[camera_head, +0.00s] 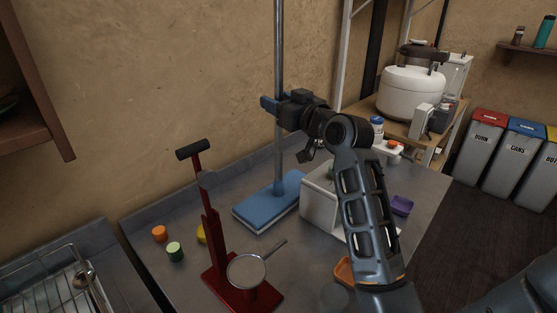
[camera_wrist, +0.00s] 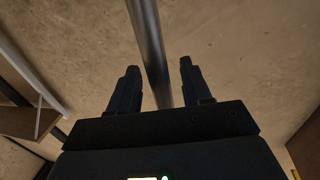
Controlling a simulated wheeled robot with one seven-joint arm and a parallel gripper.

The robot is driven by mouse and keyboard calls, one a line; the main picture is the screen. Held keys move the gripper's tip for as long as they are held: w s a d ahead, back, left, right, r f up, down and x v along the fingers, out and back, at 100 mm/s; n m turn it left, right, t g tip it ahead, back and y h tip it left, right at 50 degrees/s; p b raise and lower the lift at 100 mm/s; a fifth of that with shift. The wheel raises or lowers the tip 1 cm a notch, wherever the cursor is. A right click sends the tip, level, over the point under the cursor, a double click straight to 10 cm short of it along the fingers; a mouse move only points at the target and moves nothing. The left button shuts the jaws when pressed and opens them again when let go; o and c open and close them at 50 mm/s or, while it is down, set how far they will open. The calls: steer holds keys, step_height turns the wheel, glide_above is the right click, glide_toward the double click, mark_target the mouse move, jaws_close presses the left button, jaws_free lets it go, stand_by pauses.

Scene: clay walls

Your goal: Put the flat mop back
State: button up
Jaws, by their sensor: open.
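The flat mop stands upright on the grey counter (camera_head: 320,275) in the head view. Its flat blue head (camera_head: 268,205) lies on the counter and its grey metal pole (camera_head: 279,60) rises out of the top of the picture. My gripper (camera_head: 275,105) is at the pole, well above the mop head. In the wrist view, my gripper (camera_wrist: 160,68) is open and the pole (camera_wrist: 152,45) runs between its two fingers, with a gap showing on either side. The top of the pole is out of view, and no mop holder can be made out.
A red stand press (camera_head: 212,250), a sieve (camera_head: 247,270) and a white box (camera_head: 320,205) stand near the mop head. Small coloured lids (camera_head: 175,251) lie around. A rice cooker (camera_head: 411,92) is on a shelf behind. Bins (camera_head: 484,142) stand at the right.

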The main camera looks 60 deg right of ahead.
steer(key=shift+c, duration=0.3)
jaws_close()
stand_by(1.0)
steer(key=shift+r, duration=0.1)
